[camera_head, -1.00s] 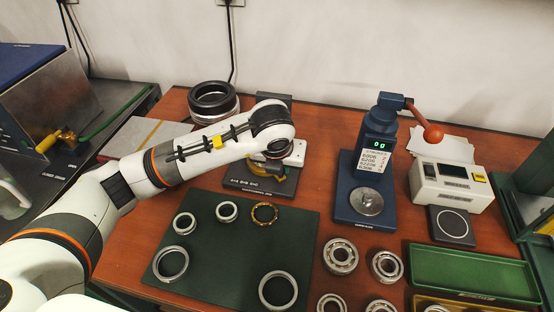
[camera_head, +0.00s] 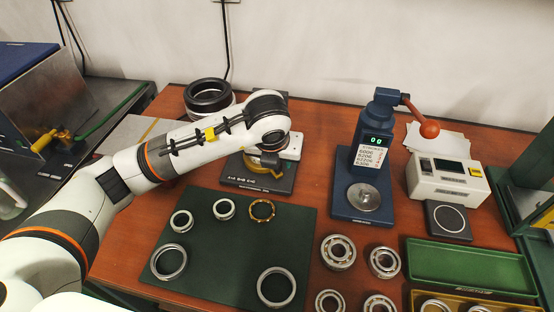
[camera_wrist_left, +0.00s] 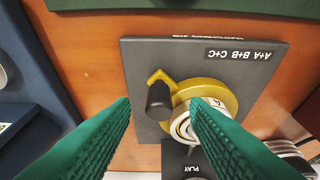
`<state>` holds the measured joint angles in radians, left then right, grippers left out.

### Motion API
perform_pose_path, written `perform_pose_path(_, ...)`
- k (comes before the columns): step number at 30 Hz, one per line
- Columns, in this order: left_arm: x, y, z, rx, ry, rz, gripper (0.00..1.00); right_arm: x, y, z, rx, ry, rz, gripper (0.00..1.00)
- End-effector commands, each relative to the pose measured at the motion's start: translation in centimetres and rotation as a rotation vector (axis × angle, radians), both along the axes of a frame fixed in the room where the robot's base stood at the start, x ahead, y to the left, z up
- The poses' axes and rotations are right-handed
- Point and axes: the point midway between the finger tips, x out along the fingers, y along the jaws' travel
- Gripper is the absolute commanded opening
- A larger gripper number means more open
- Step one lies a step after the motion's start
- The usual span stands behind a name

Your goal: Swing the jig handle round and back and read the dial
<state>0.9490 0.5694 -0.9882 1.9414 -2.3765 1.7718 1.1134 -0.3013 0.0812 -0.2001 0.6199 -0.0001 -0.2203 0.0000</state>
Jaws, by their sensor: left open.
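The jig (camera_head: 235,178) is a dark plate at the back middle of the table, labelled A+A B+B C+C. In the left wrist view, the jig plate (camera_wrist_left: 140,65) carries a yellow handle ring (camera_wrist_left: 219,92) around a pale ring, with an upright black knob (camera_wrist_left: 160,99) on its left. A dark block marked PLAY (camera_wrist_left: 183,158) sits at the lower edge; its reading is not visible. My left gripper (camera_wrist_left: 160,103) is open above the jig, its green fingers either side of the knob in this view. Contact cannot be told. In the head view my wrist hides the fingers.
A green mat (camera_head: 215,252) with several rings lies in front of the jig. A blue press (camera_head: 345,196) with a red-knobbed lever stands right of it, beside a white meter (camera_head: 446,178). Several bearings and a green tray (camera_head: 470,268) are at the front right.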

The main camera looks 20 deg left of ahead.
Motion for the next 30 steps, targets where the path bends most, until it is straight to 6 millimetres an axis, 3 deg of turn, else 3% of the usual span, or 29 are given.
perform_pose_path(9,-2.5,-0.2,6.4,-0.001,-0.006,-0.003,0.42,0.0,0.3,-0.2,0.003,0.0,-0.001,0.68)
perform_pose_path(15,-3.6,-0.3,8.9,0.0,-0.004,-0.001,0.42,0.0,0.3,-0.1,0.003,0.0,-0.001,0.68)
perform_pose_path(26,-4.0,-0.3,9.6,-0.001,-0.002,0.0,0.42,0.1,0.3,-0.1,0.003,-0.001,-0.001,0.68)
perform_pose_path(30,-4.0,-0.3,9.3,-0.016,0.007,-0.003,0.24,0.1,0.2,-0.1,0.002,-0.002,-0.001,0.68)
